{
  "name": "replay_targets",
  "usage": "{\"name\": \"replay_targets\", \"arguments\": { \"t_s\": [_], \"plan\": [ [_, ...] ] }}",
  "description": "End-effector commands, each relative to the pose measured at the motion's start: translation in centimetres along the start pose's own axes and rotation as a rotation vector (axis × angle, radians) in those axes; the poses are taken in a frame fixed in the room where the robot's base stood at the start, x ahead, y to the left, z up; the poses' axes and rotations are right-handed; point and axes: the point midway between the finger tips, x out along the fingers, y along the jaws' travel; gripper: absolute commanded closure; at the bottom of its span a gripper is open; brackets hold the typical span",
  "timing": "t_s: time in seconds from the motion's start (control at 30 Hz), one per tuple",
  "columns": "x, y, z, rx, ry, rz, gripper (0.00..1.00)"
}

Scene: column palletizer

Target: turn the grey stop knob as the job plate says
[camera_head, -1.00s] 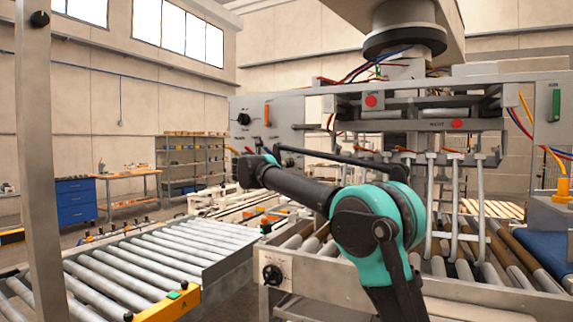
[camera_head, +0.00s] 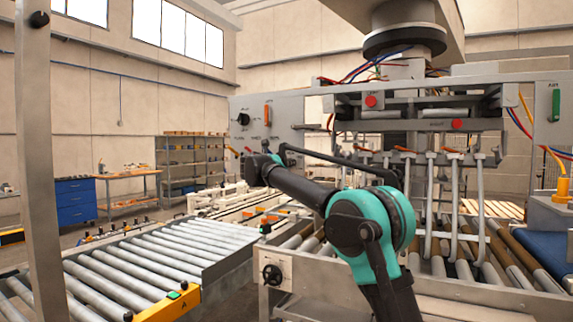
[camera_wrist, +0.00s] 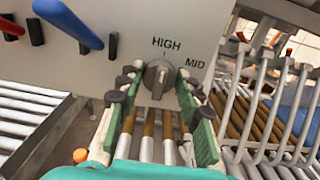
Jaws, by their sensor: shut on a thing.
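The grey stop knob (camera_wrist: 158,76) is on a pale panel (camera_wrist: 125,20) in the wrist view, below the printed word HIGH and left of the word MID. My gripper (camera_wrist: 158,88) has its two green-padded fingers on the left and right sides of the knob and is shut on it. The knob's raised bar looks close to upright, roughly in line with the HIGH mark; its exact angle is hard to tell. In the head view my gripper's fingers and this knob cannot be made out past my arm. I cannot make out a job plate.
A blue handle (camera_wrist: 68,22) and a red handle (camera_wrist: 10,27) stick out of the panel left of the knob. Rollers (camera_wrist: 25,112) lie at lower left. In the head view, a roller conveyor (camera_head: 140,265) lies at left and metal hooks (camera_head: 455,205) hang at right.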

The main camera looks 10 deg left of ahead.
Motion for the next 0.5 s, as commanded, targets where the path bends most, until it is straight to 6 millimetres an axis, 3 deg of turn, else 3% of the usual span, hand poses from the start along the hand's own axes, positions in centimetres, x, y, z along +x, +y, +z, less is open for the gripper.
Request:
{"name": "replay_targets", "arguments": {
  "t_s": [0.5],
  "plan": [
    [-0.02, -0.05, -0.01, 0.112, 0.000, 0.000, 0.94]
  ]
}}
